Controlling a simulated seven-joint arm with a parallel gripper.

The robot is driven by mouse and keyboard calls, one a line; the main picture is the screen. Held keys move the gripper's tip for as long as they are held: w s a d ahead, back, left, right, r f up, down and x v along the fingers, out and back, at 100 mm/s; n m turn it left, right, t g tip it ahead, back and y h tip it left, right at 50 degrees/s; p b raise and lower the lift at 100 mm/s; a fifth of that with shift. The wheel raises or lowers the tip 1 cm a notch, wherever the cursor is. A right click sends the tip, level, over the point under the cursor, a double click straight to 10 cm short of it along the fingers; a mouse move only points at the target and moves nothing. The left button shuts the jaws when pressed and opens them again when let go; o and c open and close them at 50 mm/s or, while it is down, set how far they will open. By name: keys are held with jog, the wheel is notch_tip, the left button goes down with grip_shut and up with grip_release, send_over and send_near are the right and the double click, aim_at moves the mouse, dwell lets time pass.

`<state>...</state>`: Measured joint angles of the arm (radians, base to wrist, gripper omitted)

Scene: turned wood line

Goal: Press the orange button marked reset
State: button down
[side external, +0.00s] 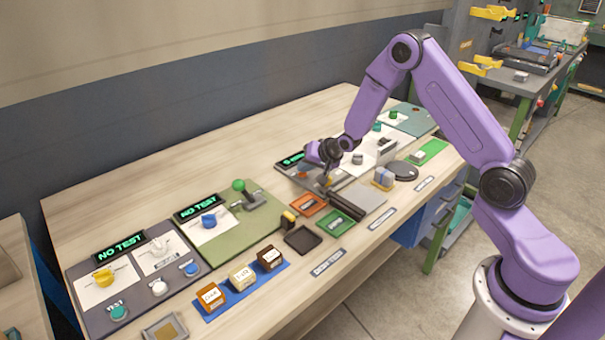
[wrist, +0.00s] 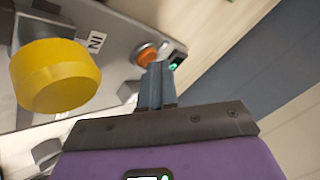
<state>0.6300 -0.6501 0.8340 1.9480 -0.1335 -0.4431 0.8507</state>
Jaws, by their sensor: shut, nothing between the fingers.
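The orange button (wrist: 147,55) is round and sits in a pale collar on a grey panel (wrist: 118,62) in the wrist view. No "reset" marking is readable on it. My gripper (wrist: 157,72) is shut and empty, its two grey fingers side by side. The fingertips show right beside the button and overlap the edge of its collar; I cannot tell whether they touch the panel or stay above it. In the side external view my purple hand (side external: 313,152) hangs low over the middle station, where the fingertips and button are hard to make out.
A large yellow knob (wrist: 55,75) stands up from the same panel, left of my fingers. A small display (wrist: 176,62) with green characters lies beside the button. A green-knobbed lever (side external: 239,186) and a blue tray (side external: 240,292) with several blocks stand left on the bench.

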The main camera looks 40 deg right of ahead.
aim_at(306, 174)
jog(key=shift+r, duration=0.7)
jog(key=shift+r, duration=2.5)
